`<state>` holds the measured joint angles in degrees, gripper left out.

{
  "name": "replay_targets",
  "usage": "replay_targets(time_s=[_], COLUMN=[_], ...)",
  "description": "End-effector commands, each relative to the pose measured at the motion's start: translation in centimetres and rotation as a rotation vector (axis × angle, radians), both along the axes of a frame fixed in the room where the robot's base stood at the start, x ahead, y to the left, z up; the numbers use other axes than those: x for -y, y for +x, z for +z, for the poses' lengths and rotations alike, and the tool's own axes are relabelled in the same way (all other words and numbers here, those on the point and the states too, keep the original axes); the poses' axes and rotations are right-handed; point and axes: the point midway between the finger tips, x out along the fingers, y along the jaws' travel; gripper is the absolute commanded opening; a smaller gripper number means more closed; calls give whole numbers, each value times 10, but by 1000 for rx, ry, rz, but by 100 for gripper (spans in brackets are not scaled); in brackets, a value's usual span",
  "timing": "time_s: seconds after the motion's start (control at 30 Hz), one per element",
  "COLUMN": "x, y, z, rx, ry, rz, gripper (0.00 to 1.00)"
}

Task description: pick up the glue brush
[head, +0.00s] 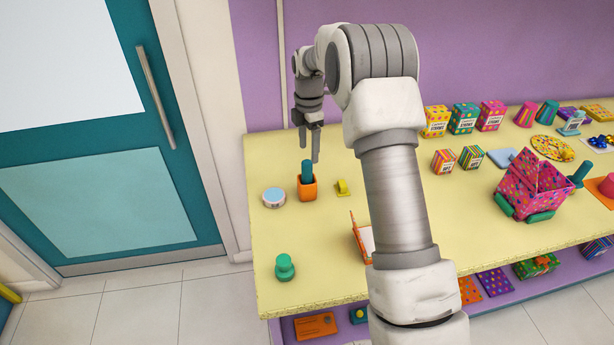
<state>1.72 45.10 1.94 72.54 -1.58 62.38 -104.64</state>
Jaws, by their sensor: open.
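A teal handle (307,168), which looks like the glue brush, stands upright in a small orange pot (307,189) on the left part of the yellow table. Its lower end is hidden inside the pot. My gripper (310,152) points downward with its fingers apart, at the top of the teal handle in the picture. I cannot tell whether the fingers are around the handle or behind it. Nothing is seen held.
A pale blue round tin (273,196) and a yellow item (342,187) flank the pot. A green knobbed object (285,266) stands nearer the front. An orange-edged item (361,238) is partly behind my arm. A pink dotted box (535,187) and several small boxes are at right.

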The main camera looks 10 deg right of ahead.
Motion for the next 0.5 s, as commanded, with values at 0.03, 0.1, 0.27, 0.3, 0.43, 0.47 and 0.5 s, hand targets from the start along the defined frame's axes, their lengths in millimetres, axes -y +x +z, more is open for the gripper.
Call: replay_targets(time_s=[0.03,0.1,0.27,0.3,0.43,0.47,0.5], x=[-1,-1,-2,-2,-6,-5,-5], y=[-1,0,0,0,1,1,1], z=[-6,-12,-21,-26,-46,-51,-56], rx=[-3,-1,-3,-3,-4,-3,-3], ry=[0,1,0,0,0,0,0], rz=[1,1,1,1,1,0,-1], gripper=[74,74,74,74,74,74,74])
